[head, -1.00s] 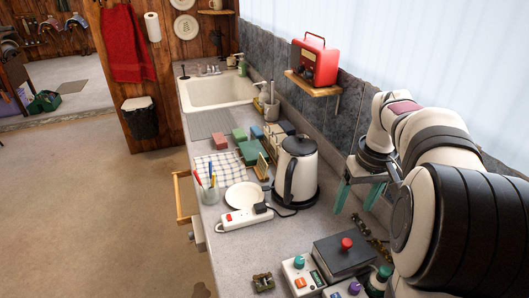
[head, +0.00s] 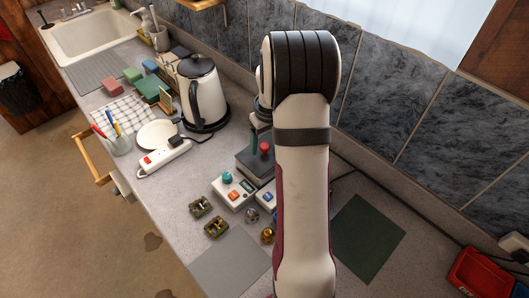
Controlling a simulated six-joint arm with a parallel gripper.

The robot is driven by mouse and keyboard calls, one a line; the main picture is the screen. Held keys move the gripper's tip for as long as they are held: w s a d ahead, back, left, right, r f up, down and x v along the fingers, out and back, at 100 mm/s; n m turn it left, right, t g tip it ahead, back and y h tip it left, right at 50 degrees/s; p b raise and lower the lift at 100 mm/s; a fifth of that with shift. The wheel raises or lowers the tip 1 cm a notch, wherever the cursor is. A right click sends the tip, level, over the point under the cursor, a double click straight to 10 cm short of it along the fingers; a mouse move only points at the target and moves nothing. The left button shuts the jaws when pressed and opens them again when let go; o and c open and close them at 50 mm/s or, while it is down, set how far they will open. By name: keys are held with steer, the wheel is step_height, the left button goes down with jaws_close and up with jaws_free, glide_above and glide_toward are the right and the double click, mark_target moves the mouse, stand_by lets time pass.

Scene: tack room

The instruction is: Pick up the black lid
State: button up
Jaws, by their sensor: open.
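The black lid (head: 199,65) that I can make out sits on top of the white kettle (head: 207,98). The kettle stands upright on its dark base on the counter, left of my arm. My gripper (head: 255,141) is mostly hidden behind my own arm.
A white power strip (head: 164,158), a plate (head: 158,134) and a cup of pens (head: 116,139) lie left of the kettle. Button boxes (head: 234,191) and small metal parts (head: 215,227) crowd the counter near my arm. A dark green mat (head: 368,238) at right is bare.

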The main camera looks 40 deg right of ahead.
steer(key=shift+f, duration=0.1)
jaws_close()
stand_by(0.4)
